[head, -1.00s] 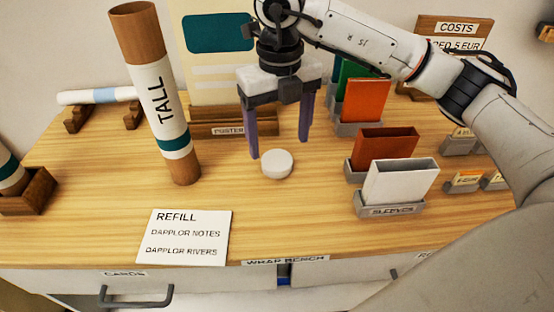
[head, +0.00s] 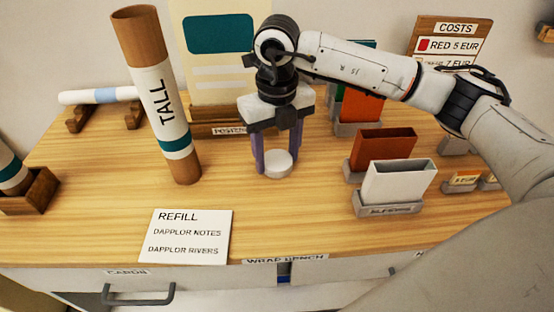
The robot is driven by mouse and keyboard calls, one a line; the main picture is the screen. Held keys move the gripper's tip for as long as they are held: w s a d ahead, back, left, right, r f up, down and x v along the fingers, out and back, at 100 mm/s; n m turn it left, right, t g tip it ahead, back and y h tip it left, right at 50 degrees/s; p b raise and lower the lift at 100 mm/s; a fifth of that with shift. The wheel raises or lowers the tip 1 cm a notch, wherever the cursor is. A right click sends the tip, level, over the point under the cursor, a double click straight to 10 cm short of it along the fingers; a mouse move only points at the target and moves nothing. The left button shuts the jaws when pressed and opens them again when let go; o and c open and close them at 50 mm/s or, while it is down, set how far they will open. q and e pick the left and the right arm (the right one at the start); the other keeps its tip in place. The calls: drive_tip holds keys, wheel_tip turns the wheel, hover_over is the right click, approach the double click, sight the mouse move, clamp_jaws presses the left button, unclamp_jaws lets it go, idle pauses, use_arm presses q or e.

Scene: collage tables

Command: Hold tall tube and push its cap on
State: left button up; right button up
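The tall tube (head: 165,105) is brown with a white label reading TALL and a teal band. It stands on the bench at left of centre, leaning slightly in the picture. A round white cap (head: 278,165) lies on the bench to its right. My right gripper (head: 276,166) is down at the cap with one purple finger on each side of it. The fingers look spread about the cap's width; whether they touch it cannot be told. No gripper is at the tube. My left gripper is not in view.
A refill note (head: 186,237) lies in front of the tube. A white sleeve (head: 399,181) and a red-brown sleeve (head: 383,149) stand in holders at the right. A poster stand (head: 216,128) is behind. A wooden holder (head: 38,190) is at far left.

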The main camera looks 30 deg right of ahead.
sight(277, 159)
drive_tip(key=c, duration=0.4)
drive_tip(key=shift+o, duration=0.2)
wheel_tip(277, 159, up, 10)
drive_tip(key=shift+b, duration=0.45)
